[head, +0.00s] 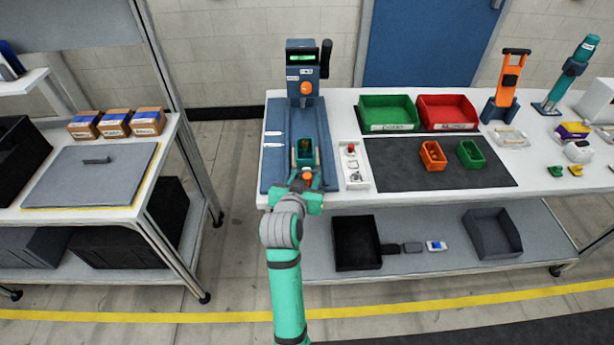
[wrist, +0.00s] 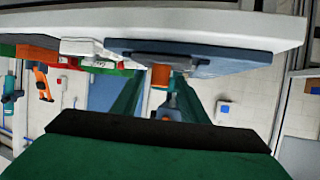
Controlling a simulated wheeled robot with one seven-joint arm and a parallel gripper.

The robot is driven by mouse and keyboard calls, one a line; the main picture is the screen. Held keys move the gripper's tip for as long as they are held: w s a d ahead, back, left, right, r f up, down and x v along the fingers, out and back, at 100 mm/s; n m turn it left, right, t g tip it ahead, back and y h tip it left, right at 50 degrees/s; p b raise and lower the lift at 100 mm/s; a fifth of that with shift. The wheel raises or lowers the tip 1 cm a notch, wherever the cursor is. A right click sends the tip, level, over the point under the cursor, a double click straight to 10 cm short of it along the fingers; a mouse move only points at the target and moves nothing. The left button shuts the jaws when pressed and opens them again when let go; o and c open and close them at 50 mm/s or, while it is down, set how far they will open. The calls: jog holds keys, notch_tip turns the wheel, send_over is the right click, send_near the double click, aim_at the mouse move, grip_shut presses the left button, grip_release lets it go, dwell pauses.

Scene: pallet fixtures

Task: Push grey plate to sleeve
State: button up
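A blue fixture base (head: 278,160) lies on the bench's left end, with a blue upright (head: 302,88) carrying a lit green display at its back. A teal-walled carriage (head: 304,153) sits on the base. An orange knob (head: 306,176) is at its front; it also shows in the wrist view (wrist: 160,76). My gripper (head: 307,187) is at that knob; whether it grips it cannot be told. A flat grey plate (head: 80,180) with a small dark bar lies on the left table. I cannot tell whether another grey plate is in the carriage. No sleeve is clearly identifiable.
Green (head: 388,112) and red (head: 447,112) bins stand behind a dark mat (head: 400,172) holding orange and green boxes. The bench's front edge (head: 420,202) is close to my gripper.

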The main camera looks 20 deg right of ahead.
jog(key=shift+w+d+f, duration=0.25)
jog(key=shift+w, duration=0.15)
